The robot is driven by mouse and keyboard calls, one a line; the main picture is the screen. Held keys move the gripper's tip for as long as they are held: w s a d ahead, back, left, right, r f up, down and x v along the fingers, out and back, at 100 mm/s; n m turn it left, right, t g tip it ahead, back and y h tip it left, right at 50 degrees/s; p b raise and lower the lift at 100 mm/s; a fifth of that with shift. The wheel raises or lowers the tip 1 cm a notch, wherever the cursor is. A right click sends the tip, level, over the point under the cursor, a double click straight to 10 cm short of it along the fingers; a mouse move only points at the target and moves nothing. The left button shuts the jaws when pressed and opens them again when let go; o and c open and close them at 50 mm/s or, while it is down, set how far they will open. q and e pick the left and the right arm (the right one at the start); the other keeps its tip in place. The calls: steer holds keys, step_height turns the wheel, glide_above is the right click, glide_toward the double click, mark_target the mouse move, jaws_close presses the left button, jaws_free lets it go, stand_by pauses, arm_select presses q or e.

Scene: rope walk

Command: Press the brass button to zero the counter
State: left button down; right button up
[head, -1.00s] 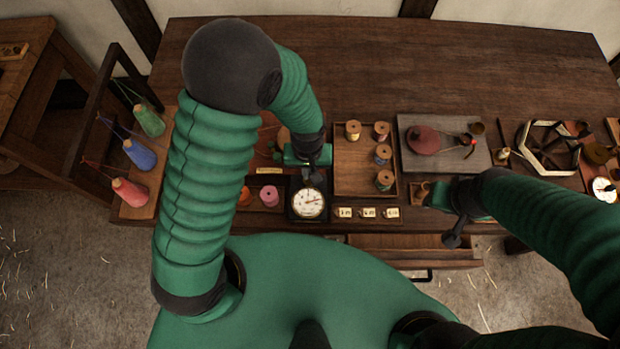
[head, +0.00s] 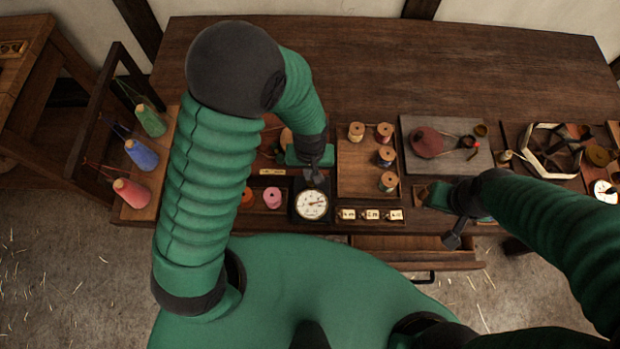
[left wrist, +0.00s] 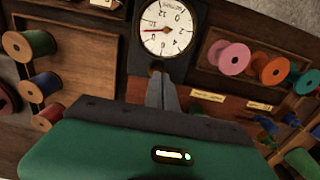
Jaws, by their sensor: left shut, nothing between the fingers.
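The counter (head: 312,204) is a white round dial in a dark square case at the front of the bench. It also shows at the top of the left wrist view (left wrist: 168,28), with a red needle. A small brass piece, seemingly the brass button (left wrist: 156,70), shows just below the dial, partly hidden by my fingertips. My left gripper (head: 314,178) is shut and empty at the counter's far edge. Its fingertips (left wrist: 159,80) point at the brass piece; I cannot tell if they touch it. My right gripper (head: 452,240) hangs at the bench's front edge, its jaws unclear.
A wooden tray (head: 357,182) with several thread spools stands right of the counter. A pink spool (head: 272,198) sits close on its left. Small label tiles (head: 372,215) lie at the front right. The back of the bench (head: 400,65) is clear.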

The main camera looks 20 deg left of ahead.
arm_select(q)
steer(key=shift+d, duration=0.6)
steer(key=shift+a+f, duration=0.3)
steer(key=shift+a, duration=0.15)
steer(key=shift+f+b, duration=0.1)
steer(key=shift+b, duration=0.2)
arm_select(e)
steer(key=shift+d+f, duration=0.25)
steer(key=shift+f, duration=0.05)
arm_select(q)
steer(key=shift+d+f, duration=0.2)
steer(key=shift+d, duration=0.1)
arm_select(e)
steer(key=shift+d+f, duration=0.2)
steer(key=shift+d, duration=0.05)
